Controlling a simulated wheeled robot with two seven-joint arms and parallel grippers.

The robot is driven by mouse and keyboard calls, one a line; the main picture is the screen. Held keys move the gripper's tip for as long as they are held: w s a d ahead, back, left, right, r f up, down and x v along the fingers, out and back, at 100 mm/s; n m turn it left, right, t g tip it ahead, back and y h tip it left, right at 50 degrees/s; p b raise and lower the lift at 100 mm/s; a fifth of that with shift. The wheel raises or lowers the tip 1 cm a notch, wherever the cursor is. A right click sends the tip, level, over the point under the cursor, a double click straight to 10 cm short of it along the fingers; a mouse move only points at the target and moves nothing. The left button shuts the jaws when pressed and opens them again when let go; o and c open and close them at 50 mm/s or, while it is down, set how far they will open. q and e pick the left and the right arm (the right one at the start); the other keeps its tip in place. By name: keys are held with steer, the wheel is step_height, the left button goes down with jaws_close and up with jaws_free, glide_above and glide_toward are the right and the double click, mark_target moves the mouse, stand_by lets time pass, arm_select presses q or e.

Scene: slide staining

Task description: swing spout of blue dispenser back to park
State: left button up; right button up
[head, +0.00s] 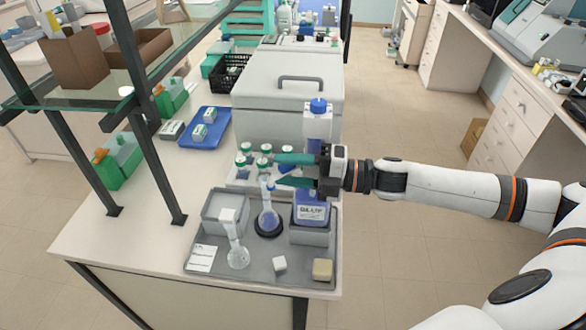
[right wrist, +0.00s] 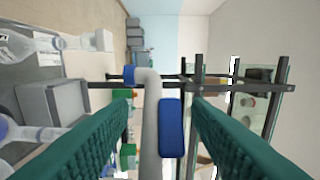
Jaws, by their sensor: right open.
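The blue dispenser (head: 311,212) stands in a grey holder at the right of the grey tray, with a label on its front. In the right wrist view the pale spout (right wrist: 149,120) lies between the two open fingers, with gaps at both sides. Its end bends left to a blue tip (right wrist: 128,75); a blue tab (right wrist: 171,127) lies alongside. My left gripper is out of view.
A flask with blue liquid (head: 268,222) stands on a dark ring left of the dispenser. A clear flask (head: 237,257), an empty grey bin (head: 222,208) and small blocks share the grey tray (head: 255,268). Green-capped bottles (head: 264,150) stand just behind. Shelf posts rise at left.

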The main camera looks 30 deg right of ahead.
steer(key=shift+s+d+f+b, duration=0.2)
steer(key=shift+s+d+b, duration=0.1)
steer(key=shift+d, duration=0.1)
steer(key=b+v, duration=0.1)
steer(key=v, duration=0.2)
steer(key=shift+d+f+b, duration=0.1)
steer(key=shift+d+b, duration=0.05)
steer(key=shift+b, duration=0.2)
glide_toward(290, 172)
steer(key=shift+s+d+r+p, duration=0.25)
steer(key=shift+s+d+p, duration=0.3)
steer(key=shift+d, duration=0.3)
